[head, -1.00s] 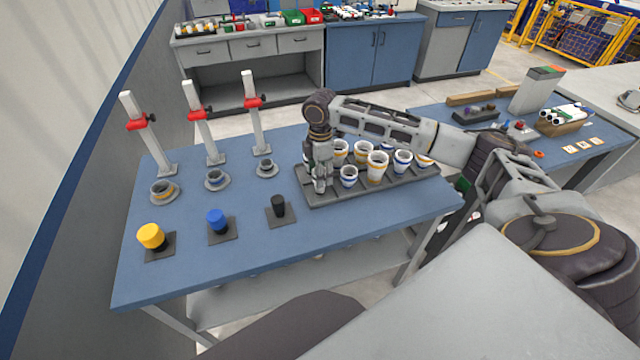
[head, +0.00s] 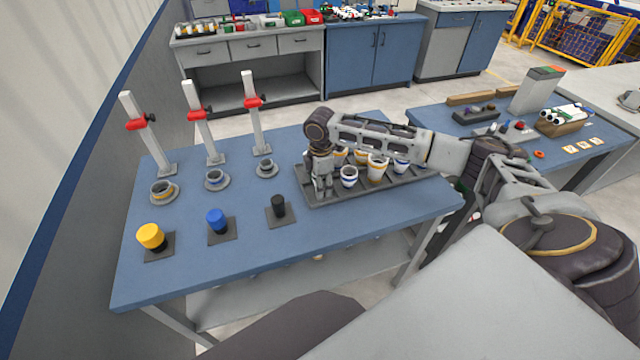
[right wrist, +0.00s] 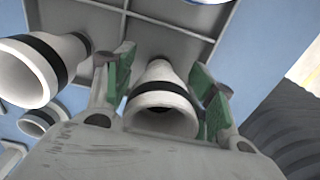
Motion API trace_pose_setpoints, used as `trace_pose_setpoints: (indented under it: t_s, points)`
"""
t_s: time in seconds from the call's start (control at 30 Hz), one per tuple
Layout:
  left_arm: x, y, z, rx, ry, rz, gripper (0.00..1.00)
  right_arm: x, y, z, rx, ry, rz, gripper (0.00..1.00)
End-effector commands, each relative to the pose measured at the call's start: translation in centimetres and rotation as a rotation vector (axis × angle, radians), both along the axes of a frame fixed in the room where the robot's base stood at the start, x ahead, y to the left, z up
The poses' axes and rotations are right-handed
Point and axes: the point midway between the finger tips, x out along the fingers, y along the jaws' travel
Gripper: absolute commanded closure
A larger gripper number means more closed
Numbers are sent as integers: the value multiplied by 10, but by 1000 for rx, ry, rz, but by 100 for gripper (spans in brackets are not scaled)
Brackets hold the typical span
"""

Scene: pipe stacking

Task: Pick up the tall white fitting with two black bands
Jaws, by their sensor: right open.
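In the right wrist view, a white fitting (right wrist: 162,78) with a dark band and an open round mouth stands between the green-padded fingers of my right gripper (right wrist: 164,82). The fingers are open on either side of it, and I cannot make out a second band clearly. In the head view my right gripper (head: 322,183) points down at the left end of the grey tray (head: 395,188), and it hides this fitting. My left gripper is not in view.
Another black-banded white fitting (right wrist: 72,55) is close by in the wrist view. Several white cups, such as a blue-banded one (head: 349,177), fill the tray. Posts with red clamps (head: 200,129) and yellow (head: 151,236), blue and black plugs are to the left.

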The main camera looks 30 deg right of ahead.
Motion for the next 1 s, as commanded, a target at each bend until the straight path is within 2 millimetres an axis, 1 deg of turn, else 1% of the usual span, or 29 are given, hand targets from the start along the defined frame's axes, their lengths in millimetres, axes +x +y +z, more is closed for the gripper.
trace_pose_setpoints:
  t_s: [0.03,0.13,0.3,0.47,0.67,0.77,1.0]
  points:
    - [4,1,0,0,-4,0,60,0,0,-5,0,1,0,45]
    - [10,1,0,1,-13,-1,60,0,0,-12,0,1,1,45]
    - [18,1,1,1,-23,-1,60,0,1,-15,1,0,1,45]
    - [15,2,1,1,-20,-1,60,0,0,-15,1,0,1,45]
    - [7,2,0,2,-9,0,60,0,0,-15,0,0,1,45]
    - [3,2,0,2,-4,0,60,0,0,-15,0,0,1,56]
    - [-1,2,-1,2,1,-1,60,0,0,-15,0,0,1,87]
